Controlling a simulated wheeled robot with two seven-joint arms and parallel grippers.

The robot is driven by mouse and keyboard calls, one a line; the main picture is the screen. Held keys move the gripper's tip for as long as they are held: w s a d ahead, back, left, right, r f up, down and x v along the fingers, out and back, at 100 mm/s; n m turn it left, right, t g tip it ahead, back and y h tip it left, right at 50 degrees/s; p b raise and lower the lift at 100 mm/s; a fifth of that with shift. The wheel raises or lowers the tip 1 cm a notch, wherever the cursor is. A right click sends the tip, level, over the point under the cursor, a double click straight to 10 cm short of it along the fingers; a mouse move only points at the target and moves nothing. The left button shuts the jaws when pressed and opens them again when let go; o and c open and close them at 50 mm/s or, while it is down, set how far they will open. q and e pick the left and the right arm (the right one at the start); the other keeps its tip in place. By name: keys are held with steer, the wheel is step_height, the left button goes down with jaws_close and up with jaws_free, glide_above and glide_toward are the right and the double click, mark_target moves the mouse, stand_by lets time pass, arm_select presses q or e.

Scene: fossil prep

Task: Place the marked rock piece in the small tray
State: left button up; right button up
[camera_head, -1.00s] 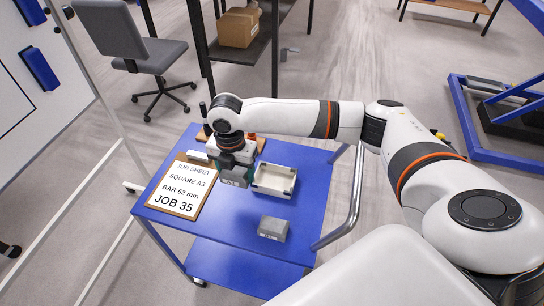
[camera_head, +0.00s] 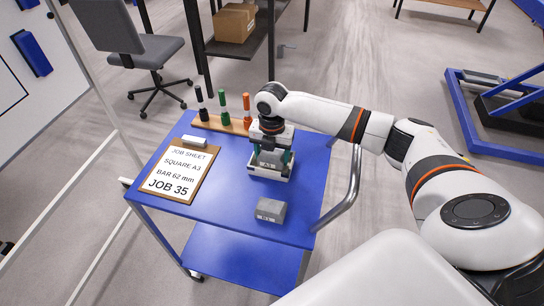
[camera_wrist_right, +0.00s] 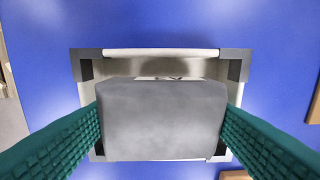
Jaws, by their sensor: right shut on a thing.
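My right gripper (camera_head: 271,157) is shut on a grey rock piece (camera_wrist_right: 162,120), with a green finger on each side of it in the right wrist view. The held piece also shows in the head view (camera_head: 267,160). The small tray (camera_wrist_right: 160,52) has pale walls and dark corners and lies directly beneath the piece. The tray also shows in the head view (camera_head: 270,176). The piece hides most of the tray's inside; I cannot tell whether it touches the floor. My left gripper is not in view.
A second grey block (camera_head: 271,210) with a pale label sits on the blue cart (camera_head: 225,215) nearer me.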

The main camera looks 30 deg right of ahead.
steer(key=shift+f, duration=0.75)
steer(key=shift+f, duration=0.15)
steer(key=o, duration=0.9)
steer(key=shift+o, duration=0.2)
step_height(320, 180, up, 12)
steer(key=shift+r+b, duration=0.15)
steer(key=shift+b, duration=0.15)
